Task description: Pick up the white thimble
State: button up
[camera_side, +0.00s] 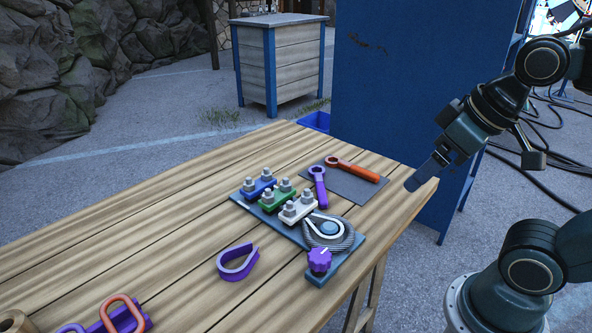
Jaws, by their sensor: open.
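A pale, whitish teardrop-shaped thimble (311,229) lies at the right end of the dark board (262,212) on the wooden table. It sits around a round grey-blue post (329,229), with grey cable (345,241) around its outer side. My gripper (414,184) is above the table's right edge, pointing down and left, well apart from the thimble. It is open, with nothing seen between its fingers; the gap between them is hard to make out from this side.
Blue (260,185), green (278,199) and white (298,209) bolted clamps stand on the board beside the thimble. A purple knob (320,260) is in front. A purple thimble (237,262) lies on the table. Purple (318,187) and orange (352,168) wrenches lie behind.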

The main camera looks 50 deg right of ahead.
jog(key=w+f+n+g, duration=0.1)
jog(key=w+f+g, duration=0.1)
jog(key=w+f, duration=0.3)
jog(key=w+f+n+g, duration=0.2)
jog(key=w+f, duration=0.3)
jog(key=w, duration=0.9)
jog(key=shift+d+f+g, duration=0.15)
jog(key=shift+f+g, duration=0.1)
jog(key=shift+g, duration=0.55)
send_over(326, 224)
notch_tip(326, 224, down, 8)
jog(key=shift+s+d+f, duration=0.1)
jog(key=shift+f, duration=0.15)
jog(key=shift+f, duration=0.15)
jog(key=shift+f, duration=2.5)
jog(key=shift+c, duration=0.5)
